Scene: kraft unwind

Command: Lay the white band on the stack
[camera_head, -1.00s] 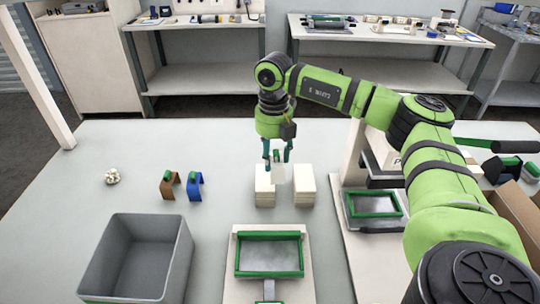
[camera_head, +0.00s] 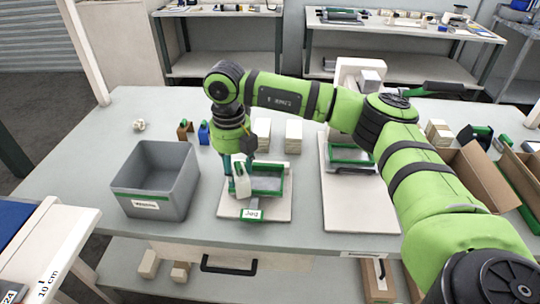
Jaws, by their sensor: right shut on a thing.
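My right gripper (camera_head: 238,163) is shut on the white band (camera_head: 242,182), a pale piece that hangs below the fingers. The band is over the left part of the green-framed tray labelled "Jig" (camera_head: 268,184). I cannot tell whether it touches the tray. Two pale stacks (camera_head: 293,136) (camera_head: 262,135) stand on the table behind the tray; the left one is partly hidden by my arm. A brown band (camera_head: 185,130) and a blue band (camera_head: 204,133), each with a green top, stand to the left. My left gripper is out of view.
A grey bin labelled "Waste" (camera_head: 158,186) stands left of the tray. A crumpled white piece (camera_head: 139,125) lies behind it. A second green-framed tray (camera_head: 350,158) on a white base is to the right, near open cardboard boxes (camera_head: 472,180).

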